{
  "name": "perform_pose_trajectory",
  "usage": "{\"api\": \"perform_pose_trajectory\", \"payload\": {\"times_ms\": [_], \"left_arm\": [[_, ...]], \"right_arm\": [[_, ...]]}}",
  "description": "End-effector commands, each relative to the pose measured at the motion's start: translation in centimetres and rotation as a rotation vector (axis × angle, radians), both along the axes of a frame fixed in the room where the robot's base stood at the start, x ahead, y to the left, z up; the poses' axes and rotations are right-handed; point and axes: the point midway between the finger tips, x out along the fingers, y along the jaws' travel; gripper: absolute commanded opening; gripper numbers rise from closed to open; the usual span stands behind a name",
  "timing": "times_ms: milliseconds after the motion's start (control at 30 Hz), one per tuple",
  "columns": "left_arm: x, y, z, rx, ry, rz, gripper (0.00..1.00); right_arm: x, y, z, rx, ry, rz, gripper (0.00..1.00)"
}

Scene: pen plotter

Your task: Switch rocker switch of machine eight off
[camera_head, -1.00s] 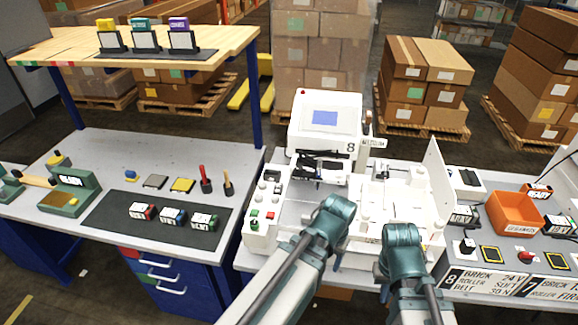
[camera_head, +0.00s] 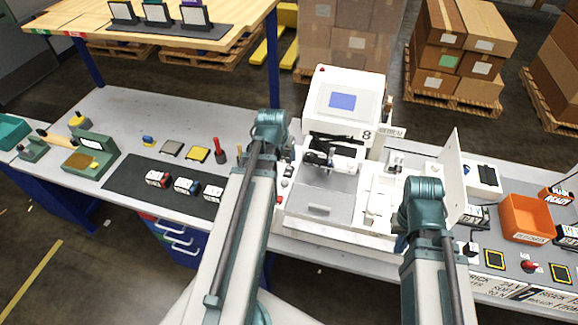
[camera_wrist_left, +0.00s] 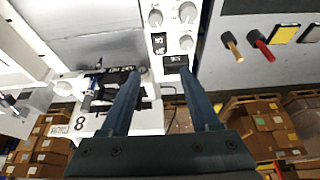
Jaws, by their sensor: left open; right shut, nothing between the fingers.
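Machine eight (camera_head: 343,97) is a white plotter with a blue screen and an "8" plate; it also shows in the left wrist view (camera_wrist_left: 85,123). Its control strip has grey knobs (camera_wrist_left: 187,13) and small black parts with white marks, one (camera_wrist_left: 159,40) between the knobs and another (camera_wrist_left: 176,60) nearer my fingers. I cannot tell which is the rocker switch or how it is set. My left gripper (camera_wrist_left: 162,72) is open and empty, its fingertips pointing at the strip's end; contact is unclear. My right gripper (camera_head: 401,243) is shut and empty at the machine's front right, partly hidden by its wrist.
A dark mat (camera_head: 130,178) with small boxes is left of my left arm. A raised white panel (camera_head: 452,175) and an orange bin (camera_head: 525,217) stand to the right.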

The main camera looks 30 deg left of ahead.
Motion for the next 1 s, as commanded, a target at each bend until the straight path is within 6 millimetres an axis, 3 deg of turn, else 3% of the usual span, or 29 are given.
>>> {"api": "perform_pose_trajectory", "payload": {"times_ms": [1000], "left_arm": [[4.9, 1.1, -12.3, 0.000, 0.001, -0.001, 0.62]], "right_arm": [[0.0, 0.0, -12.3, -0.002, 0.000, 0.013, 0.00]]}}
